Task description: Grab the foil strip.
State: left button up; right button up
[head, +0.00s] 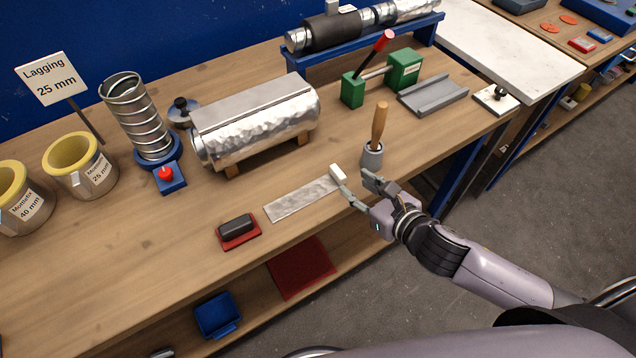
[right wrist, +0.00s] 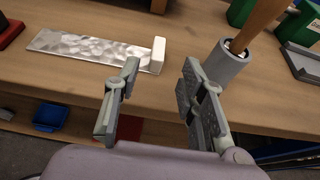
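The foil strip (head: 300,197) is a flat, silvery, crinkled band lying on the wooden bench, with a white block (head: 337,172) at its right end. The strip also shows in the right wrist view (right wrist: 90,48), with the white block (right wrist: 158,54) at its end. My right gripper (head: 352,178) is open and empty at the bench's front edge, close to the block end. In the right wrist view its fingers (right wrist: 160,88) stand apart, with the block just beyond the left finger. My left gripper is not in view.
A grey cup (head: 372,157) with a wooden-handled tool stands just right of my right gripper. A dark block on a red pad (head: 238,231) lies left of the strip. A foil-covered cylinder (head: 257,120) rests behind it. Bare bench lies around the strip.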

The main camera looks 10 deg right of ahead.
aim_at(342, 176)
jog(key=p+x, duration=0.1)
jog(key=x, duration=0.4)
jog(key=shift+w+a+p, duration=0.25)
jog(key=shift+p, duration=0.1)
jog(key=shift+w+a+f, duration=0.1)
jog(key=shift+w+f, duration=0.1)
jog(key=shift+s, duration=0.1)
jog(key=shift+c, duration=0.4)
jog(key=shift+c, duration=0.7)
grip_shut()
